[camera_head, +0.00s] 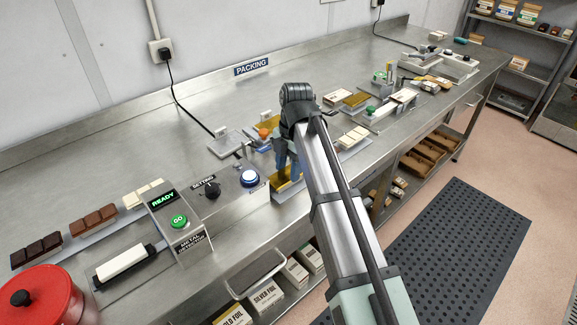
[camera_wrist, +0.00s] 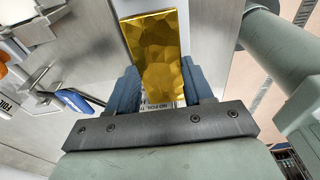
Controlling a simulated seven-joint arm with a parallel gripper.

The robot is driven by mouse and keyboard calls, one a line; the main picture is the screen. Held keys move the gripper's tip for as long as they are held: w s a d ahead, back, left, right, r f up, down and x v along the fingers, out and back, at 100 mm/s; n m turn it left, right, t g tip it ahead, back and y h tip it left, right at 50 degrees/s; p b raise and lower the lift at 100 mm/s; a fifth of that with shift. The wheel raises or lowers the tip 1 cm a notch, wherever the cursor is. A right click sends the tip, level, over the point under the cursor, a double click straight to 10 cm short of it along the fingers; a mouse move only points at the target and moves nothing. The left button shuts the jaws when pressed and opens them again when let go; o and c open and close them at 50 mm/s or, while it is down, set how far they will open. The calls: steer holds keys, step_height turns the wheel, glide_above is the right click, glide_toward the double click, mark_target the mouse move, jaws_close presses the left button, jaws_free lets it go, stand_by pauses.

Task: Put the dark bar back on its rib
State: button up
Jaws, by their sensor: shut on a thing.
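A dark brown segmented bar (camera_head: 36,251) lies at the far left of the bench in the head view, at the end of a row of bars. My gripper (camera_head: 287,168) is far to its right, pointing down near the bench's front edge. Its blue fingers are shut on a gold-foil piece (camera_wrist: 160,58), which shows between them in the wrist view. Gold also shows under the fingers in the head view (camera_head: 288,186). A white printed label, partly hidden, shows between the finger bases. The dark bar is not in the wrist view.
A brown bar (camera_head: 94,222) and a cream bar (camera_head: 144,192) stand beside the dark bar. A red lidded pot (camera_head: 40,298) is in front of it. The metal detector box (camera_head: 178,224) stands between the bars and my gripper.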

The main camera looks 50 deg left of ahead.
steer(key=o, duration=1.2)
